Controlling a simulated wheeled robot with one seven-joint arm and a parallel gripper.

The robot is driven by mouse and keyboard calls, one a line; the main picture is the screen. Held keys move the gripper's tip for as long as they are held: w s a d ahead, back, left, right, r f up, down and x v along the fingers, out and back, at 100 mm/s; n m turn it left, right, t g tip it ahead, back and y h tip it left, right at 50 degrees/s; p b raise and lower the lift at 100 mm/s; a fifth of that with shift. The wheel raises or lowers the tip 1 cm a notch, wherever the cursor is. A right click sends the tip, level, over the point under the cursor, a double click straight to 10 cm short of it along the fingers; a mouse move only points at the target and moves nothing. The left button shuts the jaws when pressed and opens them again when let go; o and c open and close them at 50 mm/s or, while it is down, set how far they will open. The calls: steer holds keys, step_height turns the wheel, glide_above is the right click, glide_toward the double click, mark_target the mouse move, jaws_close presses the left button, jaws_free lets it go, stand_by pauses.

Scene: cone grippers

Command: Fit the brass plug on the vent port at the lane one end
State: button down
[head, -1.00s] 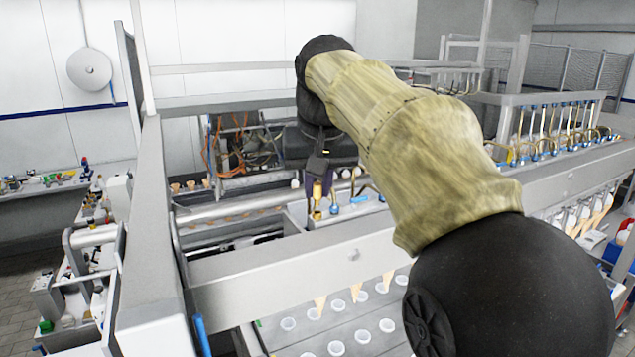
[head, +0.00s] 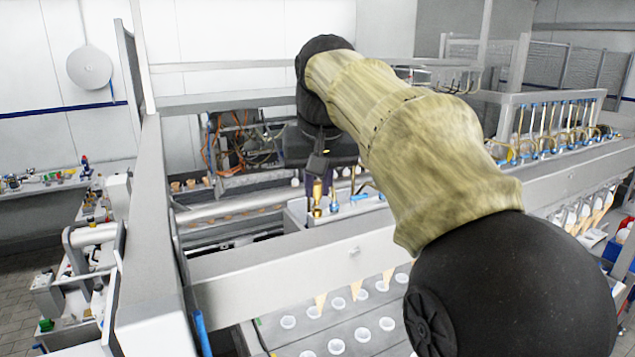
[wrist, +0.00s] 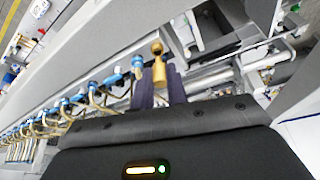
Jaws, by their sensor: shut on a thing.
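My gripper (head: 318,188) is shut on the brass plug (head: 317,191), above the white housing behind the front rail. In the wrist view the plug (wrist: 158,68) sits between the dark purple fingers, with its round end pointing away from the palm. A blue-topped fitting (wrist: 137,66) is just left of the plug, at the near end of a row of similar fittings. It also shows in the head view (head: 334,207), right of the plug. I cannot tell which fitting is the vent port, or whether the plug touches anything below it.
The grey front rail (head: 290,262) crosses in front of the gripper. A blue-capped row of brass pipes (head: 550,130) stands at the right. Orange cables (head: 225,145) hang behind. A lane plate with white cups (head: 335,347) lies below the rail.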

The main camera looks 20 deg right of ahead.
steer(key=shift+f+b, duration=0.8)
steer(key=shift+f, duration=0.25)
stand_by(1.2)
steer(key=c, duration=1.3)
jaws_free()
steer(key=shift+o, duration=1.2)
steer(key=shift+a, duration=0.15)
